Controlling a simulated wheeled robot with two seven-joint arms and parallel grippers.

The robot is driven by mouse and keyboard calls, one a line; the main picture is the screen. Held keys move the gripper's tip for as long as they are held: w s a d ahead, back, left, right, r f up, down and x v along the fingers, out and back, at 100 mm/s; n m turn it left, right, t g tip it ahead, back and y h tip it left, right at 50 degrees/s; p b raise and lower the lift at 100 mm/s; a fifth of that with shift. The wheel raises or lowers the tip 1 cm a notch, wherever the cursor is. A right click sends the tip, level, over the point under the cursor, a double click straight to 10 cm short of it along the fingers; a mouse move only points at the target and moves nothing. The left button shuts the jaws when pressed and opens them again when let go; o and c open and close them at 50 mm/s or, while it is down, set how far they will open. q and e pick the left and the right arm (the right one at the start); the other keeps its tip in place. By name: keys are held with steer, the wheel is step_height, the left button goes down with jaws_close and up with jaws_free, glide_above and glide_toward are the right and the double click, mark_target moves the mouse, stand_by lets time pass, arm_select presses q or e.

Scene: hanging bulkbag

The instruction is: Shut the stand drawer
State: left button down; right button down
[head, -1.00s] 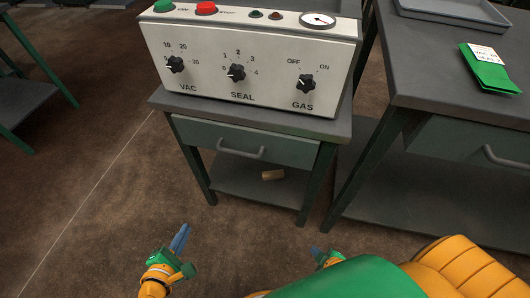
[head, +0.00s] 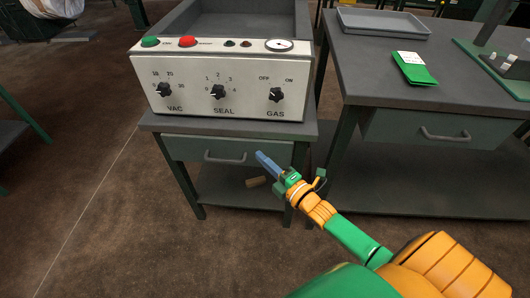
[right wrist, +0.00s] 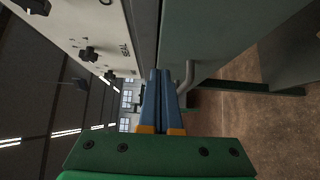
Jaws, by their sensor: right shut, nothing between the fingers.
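The stand drawer (head: 190,148) is a grey-green front with a bar handle (head: 225,159), under the top of the grey stand (head: 312,128). I cannot tell how far it stands out. My right gripper (head: 260,156) is shut and empty, its blue fingers in front of the drawer's right part, right of the handle in the head view. In the right wrist view the shut fingers (right wrist: 162,74) point toward the drawer front (right wrist: 225,35), close beside the handle (right wrist: 188,78). Contact is not clear. My left gripper is not in view.
A white control box (head: 210,82) with knobs stands on the stand. A small tan block (head: 254,182) lies on its lower shelf. A workbench (head: 440,75) with its own drawer (head: 385,128) stands at right. The floor in front is clear.

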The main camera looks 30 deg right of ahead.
mark_target(262, 144)
steer(key=shift+w+d+b, duration=0.3)
steer(key=shift+w+d, duration=0.75)
steer(key=shift+w, duration=0.25)
steer(key=shift+w+d+f+b, duration=0.15)
steer(key=shift+w+b, duration=0.1)
steer(key=shift+b, duration=0.05)
steer(key=shift+w+d+b, duration=0.3)
steer(key=shift+w+b, duration=0.05)
steer(key=shift+d+r, duration=0.1)
steer(key=shift+r, duration=0.45)
